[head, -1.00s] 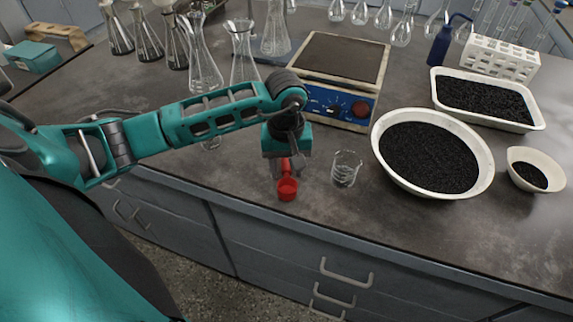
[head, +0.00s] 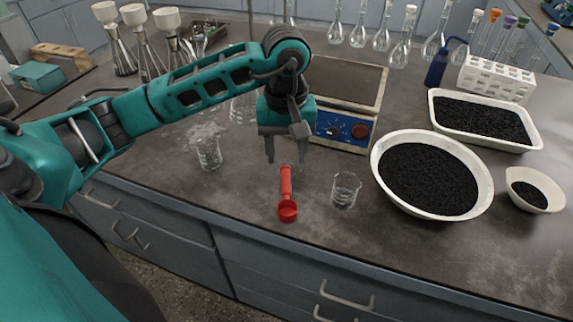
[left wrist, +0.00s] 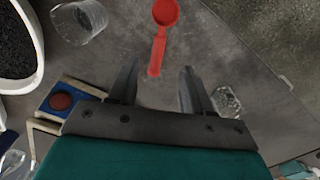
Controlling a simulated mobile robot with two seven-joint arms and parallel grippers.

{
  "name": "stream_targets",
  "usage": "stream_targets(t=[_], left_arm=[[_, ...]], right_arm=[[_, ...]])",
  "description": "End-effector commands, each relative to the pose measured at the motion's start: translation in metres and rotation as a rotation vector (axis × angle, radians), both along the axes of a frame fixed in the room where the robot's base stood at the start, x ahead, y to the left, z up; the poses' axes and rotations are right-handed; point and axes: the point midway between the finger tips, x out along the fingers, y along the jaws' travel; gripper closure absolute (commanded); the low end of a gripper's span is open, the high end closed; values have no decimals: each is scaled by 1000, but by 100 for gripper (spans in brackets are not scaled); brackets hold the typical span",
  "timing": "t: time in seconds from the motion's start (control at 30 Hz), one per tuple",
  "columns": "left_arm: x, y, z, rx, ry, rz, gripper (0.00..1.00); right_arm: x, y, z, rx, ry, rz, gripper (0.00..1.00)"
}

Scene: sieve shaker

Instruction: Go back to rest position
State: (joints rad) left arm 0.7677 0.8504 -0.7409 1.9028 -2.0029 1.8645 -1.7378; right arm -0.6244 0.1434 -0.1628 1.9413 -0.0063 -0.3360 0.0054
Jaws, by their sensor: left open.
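A red scoop (head: 287,195) lies on the bench just in front of and below the gripper. The scoop also shows in the left wrist view (left wrist: 161,33), beyond the fingertips and apart from them. My right gripper is not in view.
A small beaker (head: 345,189) stands right of the scoop, another beaker (head: 208,152) to its left. A large bowl (head: 485,190), a tray (head: 537,137) and a small bowl (head: 558,194) hold black granules.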

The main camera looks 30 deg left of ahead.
Motion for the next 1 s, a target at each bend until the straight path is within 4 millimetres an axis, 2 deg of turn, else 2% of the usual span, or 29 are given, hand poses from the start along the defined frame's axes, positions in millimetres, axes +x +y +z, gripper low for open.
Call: stream_targets(t=[0.2,0.63,0.73,0.77,0.87,1.0], left_arm=[[0,0,9,0,0,0,50],[0,0,8,-1,0,0,50],[-1,-9,6,-35,-1,2,50],[-2,-15,4,-63,-3,4,50],[-7,-54,-2,-226,-5,26,50],[-23,-136,6,-608,37,131,50]], right_arm=[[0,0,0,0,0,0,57],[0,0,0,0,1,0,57],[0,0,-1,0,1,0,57],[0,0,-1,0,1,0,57],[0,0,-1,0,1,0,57],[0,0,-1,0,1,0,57]])
